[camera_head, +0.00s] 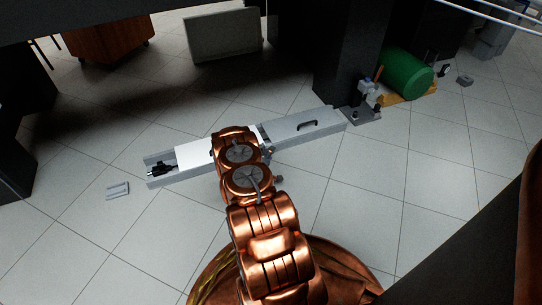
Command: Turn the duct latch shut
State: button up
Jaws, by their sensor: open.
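A long, low grey duct (335,126) runs across the floor in the head view, from lower left to upper right. A smooth white section (190,154) covers part of its left half. A grey lid (290,130) with a small black handle (308,125) covers its right half. Small dark and grey parts (264,136) show at the joint beside my copper arm; I cannot tell whether the latch is among them or which way it is turned. My arm reaches over the middle of the duct and hides part of it. My gripper is hidden behind the arm.
A black fitting (163,168) sits in the duct's open left end. A small grey plate (117,190) lies on the tiles. At upper right are a green cylinder (405,75) and a dark post (350,50).

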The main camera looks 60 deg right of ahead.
jog(key=shift+x, duration=0.9)
grip_shut()
